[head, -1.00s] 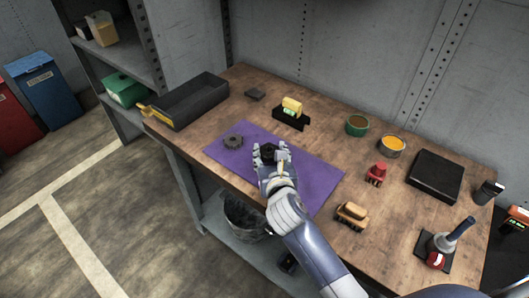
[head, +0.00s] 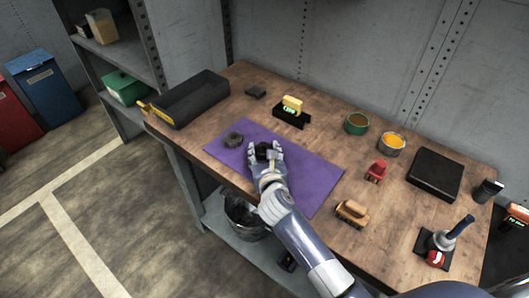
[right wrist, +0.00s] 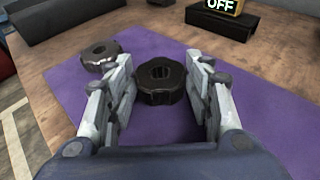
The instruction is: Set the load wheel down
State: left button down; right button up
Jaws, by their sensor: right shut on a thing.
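My right gripper (head: 267,151) is over the middle of the purple mat (head: 310,178), shut on a dark, lobed wheel, the load wheel (right wrist: 160,80). In the right wrist view the wheel lies flat and level between the two fingers (right wrist: 163,88). It is at or just above the mat; I cannot tell whether it touches. A second, greyer wheel (head: 233,139) lies on the mat to the left, apart from the gripper; it also shows in the right wrist view (right wrist: 101,54). My left gripper is not in view.
A long dark tray (head: 190,99) stands at the bench's left end. A black holder with a yellow block (head: 292,104) stands behind the mat. Cans (head: 356,124), a red toy (head: 377,171) and a wooden toy car (head: 351,213) are to the right. The mat's right part is clear.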

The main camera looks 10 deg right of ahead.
jog(key=o, duration=1.3)
jog(key=shift+r, duration=0.1)
jog(key=b+v, duration=0.1)
jog(key=v, duration=1.1)
